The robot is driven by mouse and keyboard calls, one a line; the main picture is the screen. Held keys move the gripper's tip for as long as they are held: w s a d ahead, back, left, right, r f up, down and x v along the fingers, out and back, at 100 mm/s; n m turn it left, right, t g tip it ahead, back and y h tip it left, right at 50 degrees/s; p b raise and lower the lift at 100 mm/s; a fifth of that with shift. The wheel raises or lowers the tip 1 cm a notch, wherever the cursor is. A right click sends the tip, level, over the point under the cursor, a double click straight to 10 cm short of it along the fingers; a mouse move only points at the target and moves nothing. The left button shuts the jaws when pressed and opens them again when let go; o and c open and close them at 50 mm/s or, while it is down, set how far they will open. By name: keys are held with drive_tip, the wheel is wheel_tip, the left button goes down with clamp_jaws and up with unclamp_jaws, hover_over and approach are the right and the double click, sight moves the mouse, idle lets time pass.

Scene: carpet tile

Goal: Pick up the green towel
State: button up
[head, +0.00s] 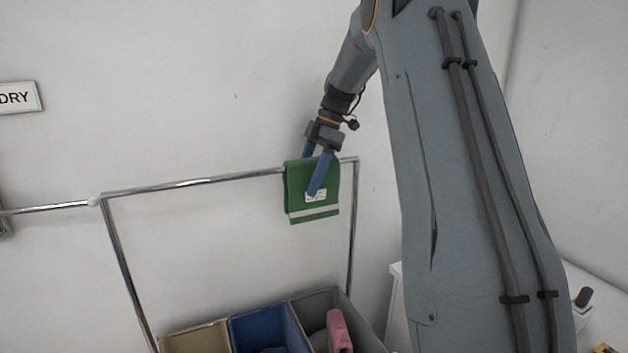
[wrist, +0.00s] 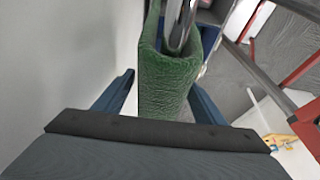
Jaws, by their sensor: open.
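The green towel (head: 296,205) hangs folded over a chrome rail, with a white stripe near its lower edge and a small white label. In the wrist view the towel (wrist: 168,85) drapes over the rail's end part, between my two fingers. My gripper (head: 313,172) is open at the top of the towel, one blue finger in front of it and the other on the wall side. In the wrist view my gripper (wrist: 163,92) shows a finger on each side, with a gap at the left; whether the right finger touches the towel I cannot tell.
The chrome rail (head: 200,184) runs along the white wall on upright posts. Below stand a tan bin (head: 195,338), a blue bin (head: 268,318) and a grey bin (head: 318,297) with a pink cloth (head: 339,330). A white surface (head: 600,300) is at the right.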

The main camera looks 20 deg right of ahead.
drive_tip(key=shift+a+f, duration=0.2)
drive_tip(key=shift+f, duration=0.3)
drive_tip(key=shift+f, duration=0.25)
idle(0.4)
drive_tip(key=c, duration=1.2)
drive_tip(key=shift+r, duration=0.1)
drive_tip(key=shift+c, duration=0.2)
